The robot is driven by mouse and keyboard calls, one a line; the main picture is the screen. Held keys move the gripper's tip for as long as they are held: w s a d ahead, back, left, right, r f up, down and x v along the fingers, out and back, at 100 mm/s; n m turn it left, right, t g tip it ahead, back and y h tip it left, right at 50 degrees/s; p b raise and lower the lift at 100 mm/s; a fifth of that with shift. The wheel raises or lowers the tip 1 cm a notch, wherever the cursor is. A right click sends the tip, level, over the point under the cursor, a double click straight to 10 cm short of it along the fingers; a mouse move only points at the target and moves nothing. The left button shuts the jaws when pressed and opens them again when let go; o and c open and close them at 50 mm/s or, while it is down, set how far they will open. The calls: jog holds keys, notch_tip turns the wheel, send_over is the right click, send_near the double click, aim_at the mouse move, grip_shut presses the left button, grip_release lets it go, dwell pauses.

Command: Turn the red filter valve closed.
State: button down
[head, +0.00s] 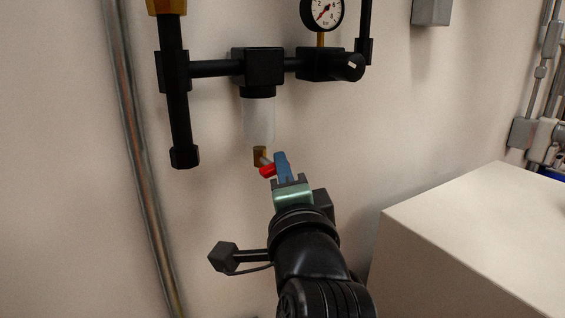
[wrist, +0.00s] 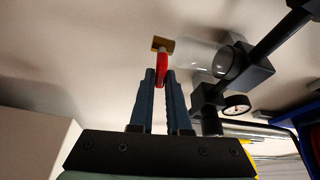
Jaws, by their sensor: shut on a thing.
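The red filter valve handle (head: 267,170) shows in the head view below the clear filter bowl (head: 259,122), beside a brass fitting (head: 259,155). In the wrist view the red handle (wrist: 162,67) runs down from the brass fitting (wrist: 163,44) between the fingers of my gripper (wrist: 160,78). My gripper (head: 279,160) has blue fingers and is shut on the red handle. In the head view the fingers hide part of the handle.
A pressure gauge (head: 322,12) and black pipework (head: 210,68) are above on the wall. A vertical metal pipe (head: 138,150) runs at left. A pale box (head: 480,235) stands at lower right. The wall around the filter's lower end is bare.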

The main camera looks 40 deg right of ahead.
jog(key=shift+m+g, duration=0.3)
jog(key=shift+m, duration=0.7)
jog(key=c, duration=0.9)
grip_release()
jog(key=shift+f, duration=0.1)
